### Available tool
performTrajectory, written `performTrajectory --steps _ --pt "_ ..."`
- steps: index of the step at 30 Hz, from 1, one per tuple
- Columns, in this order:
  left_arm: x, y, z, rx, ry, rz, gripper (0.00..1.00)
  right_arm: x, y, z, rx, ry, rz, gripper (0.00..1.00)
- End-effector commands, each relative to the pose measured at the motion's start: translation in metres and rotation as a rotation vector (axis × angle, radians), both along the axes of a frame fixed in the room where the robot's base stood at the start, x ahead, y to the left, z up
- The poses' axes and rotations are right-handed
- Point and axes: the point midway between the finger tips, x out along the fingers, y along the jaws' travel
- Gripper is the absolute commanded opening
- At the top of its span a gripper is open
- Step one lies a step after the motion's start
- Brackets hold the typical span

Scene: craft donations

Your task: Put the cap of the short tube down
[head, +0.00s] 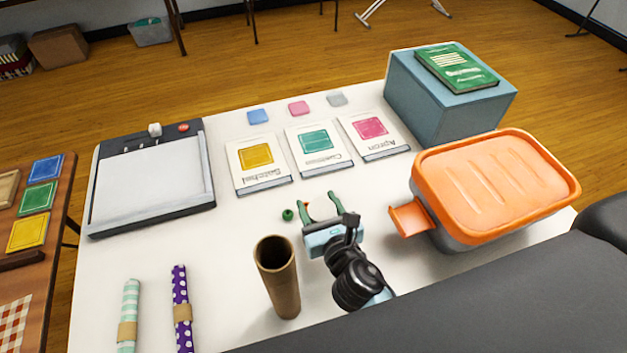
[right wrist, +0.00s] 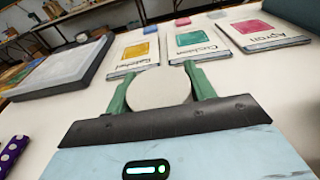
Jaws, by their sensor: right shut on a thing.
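My right gripper (head: 319,203) is over the white table behind the brown tube, its green fingers pointing away from me. In the right wrist view the gripper (right wrist: 158,80) is shut on a pale round cap (right wrist: 158,89), with one finger on each side of it. In the head view the cap is hard to make out against the white table. Whether it touches the table I cannot tell. The brown cardboard tube (head: 279,285) stands upright in front of the gripper, and its top is open. My left gripper is not in view.
A small green round thing (head: 288,214) lies just left of the gripper. Three pattern packets, the middle one (head: 317,150), lie behind. An orange-lidded box (head: 495,185) stands right, a paper trimmer (head: 150,183) left. Two wrapped rolls, one purple (head: 181,300), lie front left. Table between is clear.

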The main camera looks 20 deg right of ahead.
Motion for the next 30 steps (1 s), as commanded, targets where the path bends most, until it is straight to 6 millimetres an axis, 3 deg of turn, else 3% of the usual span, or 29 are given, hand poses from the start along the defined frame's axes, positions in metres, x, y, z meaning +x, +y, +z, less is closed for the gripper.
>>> performTrajectory --steps 6,13,23,30 --pt "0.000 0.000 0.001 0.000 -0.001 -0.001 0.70 0.052 -0.008 -0.004 -0.001 -0.001 -0.002 0.33" --pt "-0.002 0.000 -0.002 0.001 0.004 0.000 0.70 0.091 -0.013 -0.009 0.000 0.001 0.000 0.33" --pt "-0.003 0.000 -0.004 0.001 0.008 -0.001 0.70 0.099 -0.014 -0.013 0.000 0.002 0.000 0.33" --pt "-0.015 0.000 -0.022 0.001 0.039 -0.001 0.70 0.097 -0.014 -0.046 0.002 0.009 -0.001 0.33"
